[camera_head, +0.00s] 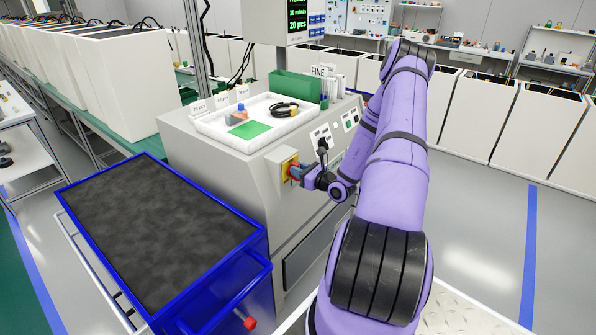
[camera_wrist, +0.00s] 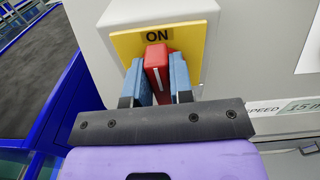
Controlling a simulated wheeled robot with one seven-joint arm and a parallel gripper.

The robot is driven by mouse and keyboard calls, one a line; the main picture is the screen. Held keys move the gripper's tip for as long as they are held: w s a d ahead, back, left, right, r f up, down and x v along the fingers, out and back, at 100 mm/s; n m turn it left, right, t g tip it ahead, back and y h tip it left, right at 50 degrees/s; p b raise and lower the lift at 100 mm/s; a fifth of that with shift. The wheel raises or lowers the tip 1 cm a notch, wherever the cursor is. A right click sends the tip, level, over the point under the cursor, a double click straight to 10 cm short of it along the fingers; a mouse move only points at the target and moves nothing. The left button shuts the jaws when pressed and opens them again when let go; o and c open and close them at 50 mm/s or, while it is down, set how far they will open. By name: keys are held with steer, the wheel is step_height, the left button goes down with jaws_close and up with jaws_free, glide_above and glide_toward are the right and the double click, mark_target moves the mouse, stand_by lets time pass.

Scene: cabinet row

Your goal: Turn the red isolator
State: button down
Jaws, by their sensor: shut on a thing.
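The red isolator handle (camera_wrist: 157,65) is on a yellow plate (camera_wrist: 195,40) marked ON, on a light box on the grey cabinet's side. Its white line points up, slightly tilted, toward the ON label. My gripper (camera_wrist: 160,80) is shut on the handle, with a blue finger on each side of it. In the head view my gripper (camera_head: 297,169) reaches the yellow plate (camera_head: 286,166) from the right. There the fingers mostly hide the red handle.
A blue cart (camera_head: 262,262) with a dark top stands left of the cabinet, close to the isolator. A white tray (camera_head: 205,128) with small items sits on the cabinet (camera_head: 215,165). Open floor lies to the right.

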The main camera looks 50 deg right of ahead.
steer(key=shift+m, duration=0.4)
steer(key=c, duration=1)
jaws_free()
steer(key=shift+s, duration=0.1)
steer(key=s, duration=1)
steer(key=shift+s+d, duration=0.35)
steer(key=shift+d, duration=0.1)
